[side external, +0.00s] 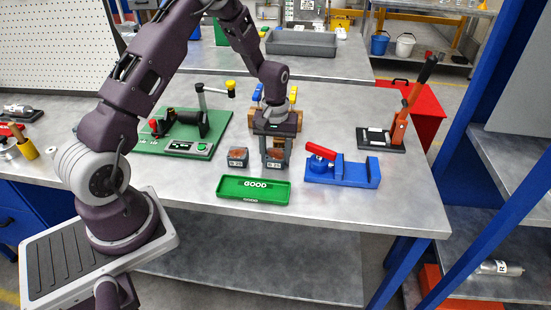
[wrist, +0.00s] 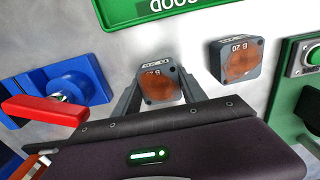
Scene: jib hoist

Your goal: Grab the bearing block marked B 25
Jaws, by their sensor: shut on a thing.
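The bearing block marked B 25 (side external: 275,160) is a dark grey block with a brown round face, standing on the grey bench. My gripper (side external: 274,152) is over it from above, shut on its sides. In the wrist view the block (wrist: 159,86) sits between the two fingers of my gripper (wrist: 160,92); its mark is partly readable there. A similar block marked B 20 (side external: 237,157) stands apart to the left, and shows at the right in the wrist view (wrist: 238,62). I cannot tell any gap between the held block and the bench.
A green tray marked GOOD (side external: 253,190) lies in front of the blocks. A blue fixture with a red handle (side external: 342,170) is at right, and a green plate with a tester (side external: 185,135) is at left. An orange lever press (side external: 400,120) stands farther right.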

